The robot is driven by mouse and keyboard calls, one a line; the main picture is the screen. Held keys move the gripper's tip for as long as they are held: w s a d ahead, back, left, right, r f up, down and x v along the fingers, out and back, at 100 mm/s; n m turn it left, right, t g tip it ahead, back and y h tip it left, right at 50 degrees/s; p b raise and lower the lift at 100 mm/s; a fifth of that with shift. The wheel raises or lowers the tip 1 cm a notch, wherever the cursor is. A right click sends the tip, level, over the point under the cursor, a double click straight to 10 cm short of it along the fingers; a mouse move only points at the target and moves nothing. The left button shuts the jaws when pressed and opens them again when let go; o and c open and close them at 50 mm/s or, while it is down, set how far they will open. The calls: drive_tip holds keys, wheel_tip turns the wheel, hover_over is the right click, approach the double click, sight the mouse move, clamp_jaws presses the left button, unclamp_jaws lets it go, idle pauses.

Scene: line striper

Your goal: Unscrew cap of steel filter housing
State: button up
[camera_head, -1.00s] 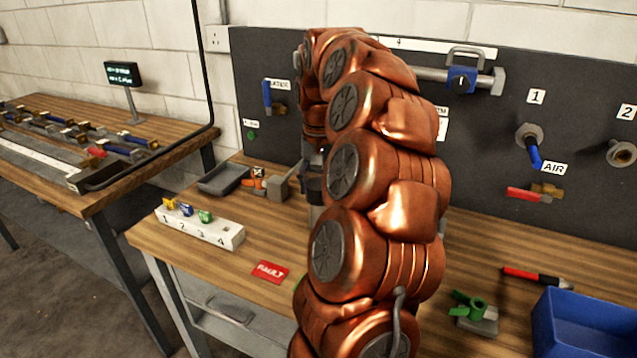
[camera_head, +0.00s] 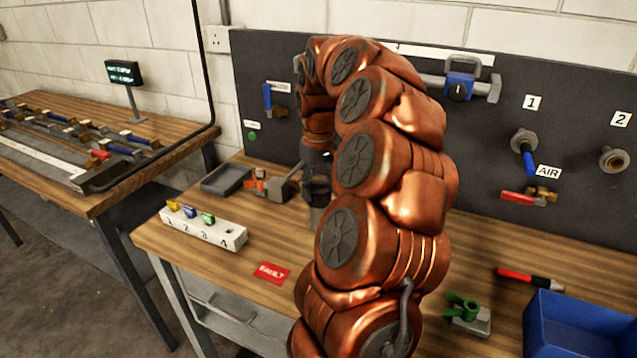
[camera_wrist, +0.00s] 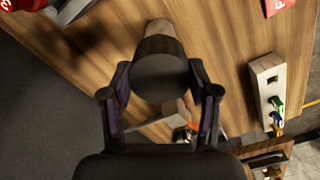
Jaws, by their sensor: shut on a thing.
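The steel filter housing (camera_head: 318,216) stands upright on the workbench, partly hidden behind my arm in the head view. In the wrist view its lighter body (camera_wrist: 160,28) shows beyond the dark round cap (camera_wrist: 160,84). My gripper (camera_wrist: 160,70) points down over the housing, with one finger on each side of the cap, and is shut on it. In the head view my gripper (camera_head: 316,182) is small and dark, and its finger contact is not clear there. I cannot tell whether the cap has lifted off the body.
Near the housing are a dark tray (camera_head: 226,180), a grey block-like fixture (camera_head: 275,186), a numbered white rack (camera_head: 205,228) and a red FAULT card (camera_head: 272,273). A blue bin (camera_head: 575,335), a green-handled part (camera_head: 463,312) and a red-handled tool (camera_head: 530,279) lie at right.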

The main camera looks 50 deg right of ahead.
drive_tip(key=shift+n, duration=0.9)
drive_tip(key=o, duration=1.4)
drive_tip(key=shift+c, duration=0.2)
drive_tip(key=shift+c, duration=0.5)
